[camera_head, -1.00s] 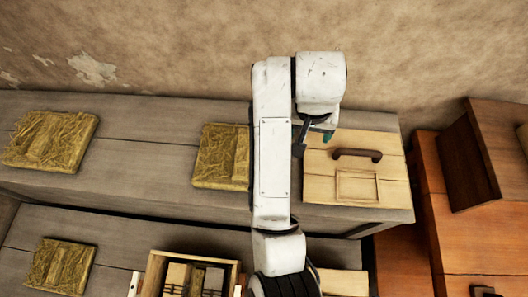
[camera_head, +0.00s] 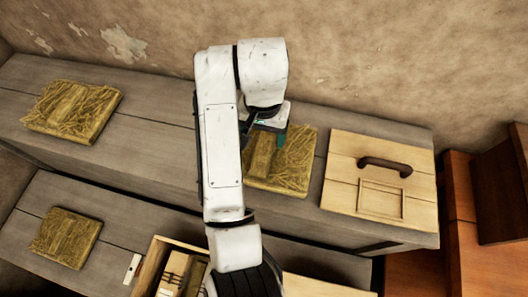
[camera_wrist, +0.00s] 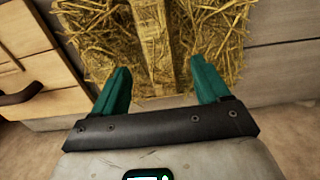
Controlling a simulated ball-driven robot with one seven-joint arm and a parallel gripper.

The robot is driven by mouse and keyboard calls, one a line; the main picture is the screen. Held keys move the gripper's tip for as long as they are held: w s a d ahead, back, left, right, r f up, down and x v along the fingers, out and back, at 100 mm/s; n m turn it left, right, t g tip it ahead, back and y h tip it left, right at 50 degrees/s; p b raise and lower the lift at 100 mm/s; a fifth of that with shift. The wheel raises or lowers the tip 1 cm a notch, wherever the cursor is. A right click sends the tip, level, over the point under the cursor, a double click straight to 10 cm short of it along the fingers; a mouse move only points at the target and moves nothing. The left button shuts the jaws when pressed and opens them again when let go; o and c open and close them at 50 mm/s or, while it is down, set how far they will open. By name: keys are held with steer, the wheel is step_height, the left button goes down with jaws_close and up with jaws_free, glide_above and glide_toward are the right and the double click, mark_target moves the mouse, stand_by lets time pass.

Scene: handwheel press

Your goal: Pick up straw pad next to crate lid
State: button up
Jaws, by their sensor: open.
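The straw pad (camera_head: 289,165) next to the crate lid lies on the grey bench, partly hidden behind my arm in the head view. In the wrist view this straw pad (camera_wrist: 205,35) has a raised wooden strip down its middle. The crate lid (camera_head: 345,150), pale wood with a dark handle, lies just to the pad's right; it also shows at the left of the wrist view (camera_wrist: 25,55). My gripper (camera_wrist: 160,85) is open and empty, its green fingers spread on either side of the strip. The gap between fingertips and pad is hard to judge.
Another straw pad (camera_head: 72,111) lies at the bench's left, and one more (camera_head: 67,238) on the lower bench. An open wooden crate (camera_head: 152,262) with blocks stands at the front. The wall (camera_head: 400,60) rises behind the bench, and reddish wooden furniture (camera_head: 470,255) stands right.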

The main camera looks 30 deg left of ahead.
mark_target(264, 145)
step_height(264, 145, down, 4)
steer(key=shift+w+f+p, duration=0.1)
steer(key=shift+p, duration=0.4)
steer(key=c, duration=1.3)
